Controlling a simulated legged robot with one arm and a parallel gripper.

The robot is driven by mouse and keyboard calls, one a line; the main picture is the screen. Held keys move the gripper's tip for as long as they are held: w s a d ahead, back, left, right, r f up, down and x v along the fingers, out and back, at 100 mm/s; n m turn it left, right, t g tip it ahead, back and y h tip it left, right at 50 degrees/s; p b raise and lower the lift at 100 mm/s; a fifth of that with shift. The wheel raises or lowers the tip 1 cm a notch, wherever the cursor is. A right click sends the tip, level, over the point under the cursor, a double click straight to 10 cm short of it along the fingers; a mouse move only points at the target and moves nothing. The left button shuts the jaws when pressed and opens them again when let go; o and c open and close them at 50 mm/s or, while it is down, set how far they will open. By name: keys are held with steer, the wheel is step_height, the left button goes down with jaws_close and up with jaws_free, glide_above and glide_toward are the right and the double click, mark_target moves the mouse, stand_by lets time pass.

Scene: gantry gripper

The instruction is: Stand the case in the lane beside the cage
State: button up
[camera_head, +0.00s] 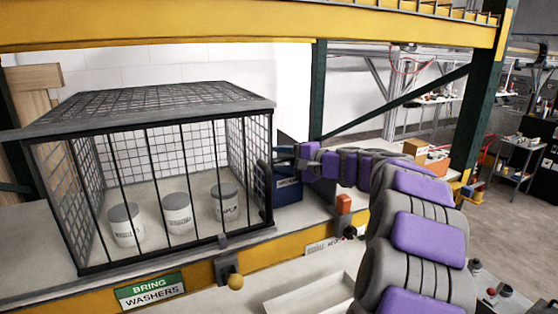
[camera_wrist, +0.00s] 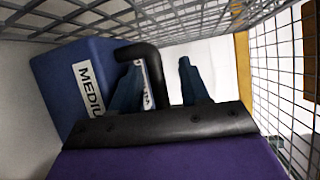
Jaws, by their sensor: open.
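The case (camera_head: 288,188) is a dark blue box with a white label, standing on the shelf just right of the cage's front right corner. In the wrist view the case (camera_wrist: 62,88) fills the left, with its black handle (camera_wrist: 150,55) bending down between my fingers. The cage (camera_head: 188,104) is a wire mesh box with dark front bars; its mesh also shows in the wrist view (camera_wrist: 285,75). My gripper (camera_head: 270,162) is at the top of the case, close to the cage; in the wrist view its fingers (camera_wrist: 160,82) are apart. The lane floor is mostly hidden.
Inside the cage stand three grey-lidded white cans (camera_head: 126,225). A yellow-knobbed latch (camera_head: 235,281) hangs at the front edge. A yellow beam (camera_head: 250,22) crosses above, and a green post (camera_head: 318,90) stands behind.

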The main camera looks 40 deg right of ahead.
steer(key=b+v, duration=0.2)
steer(key=v, duration=1)
steer(key=shift+w+d, duration=0.15)
steer(key=shift+d, duration=0.2)
steer(key=shift+a, duration=0.4)
